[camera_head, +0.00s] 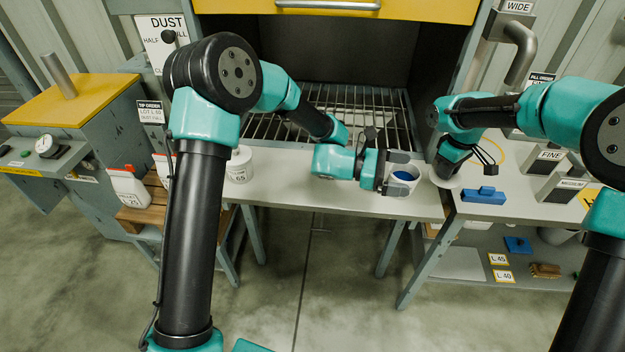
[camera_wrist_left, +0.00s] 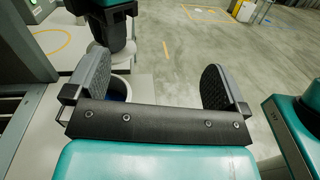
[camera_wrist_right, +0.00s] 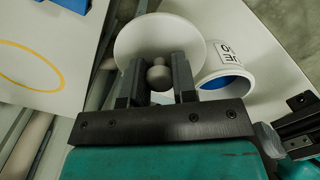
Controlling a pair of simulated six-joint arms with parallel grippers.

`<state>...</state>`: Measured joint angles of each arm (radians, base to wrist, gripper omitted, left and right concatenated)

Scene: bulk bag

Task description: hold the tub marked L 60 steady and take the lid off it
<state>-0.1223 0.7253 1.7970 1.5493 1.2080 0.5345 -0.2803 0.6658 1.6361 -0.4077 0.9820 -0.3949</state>
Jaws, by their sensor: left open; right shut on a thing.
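The white tub (camera_head: 404,180) is open at the top on the pale bench, with blue inside; it also shows in the right wrist view (camera_wrist_right: 235,58), its label turned and only partly readable. The white lid (camera_head: 447,178) is off the tub, just to its right. My right gripper (camera_wrist_right: 158,75) is shut on the lid's round knob, with the lid's disc (camera_wrist_right: 140,38) beyond the fingers. My left gripper (camera_head: 400,172) is open at the tub's left side, its fingers spread. In the left wrist view the tub's rim (camera_wrist_left: 121,86) shows near the left finger, partly hidden.
Another white tub (camera_head: 240,165), marked 65, stands on the bench to the left. A blue block (camera_head: 484,196) lies on the right table near the FINE (camera_head: 550,156) holder. A grated cabinet opening (camera_head: 340,105) is behind. The bench between the two tubs is mostly clear under my left arm.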

